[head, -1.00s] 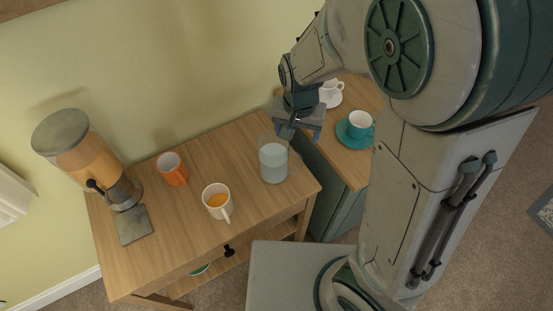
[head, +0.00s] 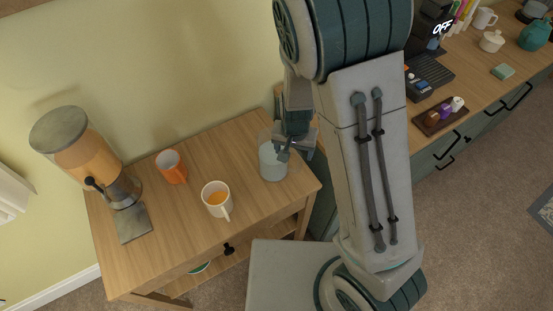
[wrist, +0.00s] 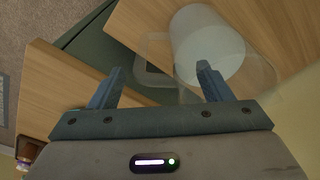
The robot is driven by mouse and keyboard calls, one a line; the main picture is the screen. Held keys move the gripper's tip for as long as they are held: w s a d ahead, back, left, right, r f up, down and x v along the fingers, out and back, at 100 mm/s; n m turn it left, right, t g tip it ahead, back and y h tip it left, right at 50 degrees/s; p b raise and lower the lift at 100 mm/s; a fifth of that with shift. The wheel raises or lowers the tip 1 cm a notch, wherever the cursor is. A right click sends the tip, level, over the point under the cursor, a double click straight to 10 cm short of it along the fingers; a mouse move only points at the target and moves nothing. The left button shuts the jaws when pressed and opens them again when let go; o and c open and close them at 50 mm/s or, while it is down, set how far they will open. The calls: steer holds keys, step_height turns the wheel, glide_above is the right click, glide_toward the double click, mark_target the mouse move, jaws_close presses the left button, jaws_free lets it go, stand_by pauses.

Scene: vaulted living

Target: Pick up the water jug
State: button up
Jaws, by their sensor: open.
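The water jug (head: 272,164) is a clear jug with pale water in it, standing upright near the right end of the wooden side table (head: 195,247). In the wrist view the jug (wrist: 208,48) is at the upper right, with its clear handle loop (wrist: 150,48) on its left side. My gripper (head: 288,146) is at the jug's upper right in the head view, partly covering its rim. In the wrist view my gripper (wrist: 160,70) is open, and the handle lies ahead between the two fingertips. I cannot tell whether a finger touches the jug.
An orange cup (head: 171,167) and a white mug (head: 216,199) of orange drink stand left of the jug. A drink dispenser (head: 85,155) stands at the table's left end. A long counter (head: 480,85) with a dark tray (head: 440,117) is at the right.

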steer(key=shift+w+f, duration=0.2)
steer(key=shift+f, duration=1.25)
jaws_close()
steer(key=shift+r, duration=0.1)
steer(key=shift+w, duration=0.1)
